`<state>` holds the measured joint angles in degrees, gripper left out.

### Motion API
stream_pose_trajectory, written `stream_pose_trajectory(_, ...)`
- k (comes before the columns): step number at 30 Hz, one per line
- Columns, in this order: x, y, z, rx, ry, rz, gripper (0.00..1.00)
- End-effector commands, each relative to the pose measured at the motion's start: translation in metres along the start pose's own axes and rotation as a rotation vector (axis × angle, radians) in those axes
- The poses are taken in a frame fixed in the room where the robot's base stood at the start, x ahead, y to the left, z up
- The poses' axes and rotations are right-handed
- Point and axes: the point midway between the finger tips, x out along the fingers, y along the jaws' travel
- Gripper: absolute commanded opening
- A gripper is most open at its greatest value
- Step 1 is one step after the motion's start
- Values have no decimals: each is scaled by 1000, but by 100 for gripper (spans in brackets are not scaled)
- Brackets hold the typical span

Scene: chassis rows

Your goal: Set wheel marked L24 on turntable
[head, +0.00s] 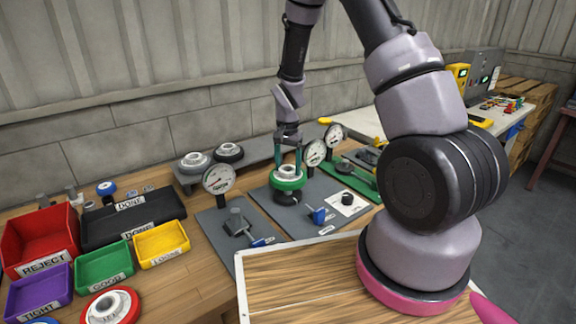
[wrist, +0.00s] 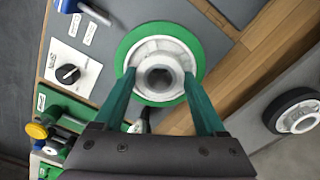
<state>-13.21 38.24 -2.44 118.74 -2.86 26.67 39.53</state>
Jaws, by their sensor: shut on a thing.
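My gripper (head: 288,168) points down over the dark grey fixture plate (head: 262,205) in the middle of the bench. Its teal fingers are shut on a green-rimmed wheel (head: 287,184) with a pale hub. In the wrist view, the wheel (wrist: 194,54) sits between the fingertips (wrist: 159,76), its hub bore facing the camera. No L24 mark is readable on it. A dark round support (head: 286,198), perhaps the turntable, shows right under the wheel. I cannot tell whether the wheel touches it.
Dial gauges (head: 219,179) stand close by, left and right of the wheel. Two wheels (head: 194,162) (head: 229,152) sit on a grey shelf behind. A blue-handled clamp (head: 318,215) and a black knob (head: 347,199) are at right. Labelled bins, including the red REJECT bin (head: 40,238), fill the left.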

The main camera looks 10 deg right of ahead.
Motion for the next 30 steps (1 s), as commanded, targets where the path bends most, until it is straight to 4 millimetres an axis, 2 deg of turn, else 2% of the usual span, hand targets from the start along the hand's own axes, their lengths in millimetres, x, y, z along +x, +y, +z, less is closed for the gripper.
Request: stream_pose_trajectory(30, 7, 0, 0, 0, 0, 0, 0)
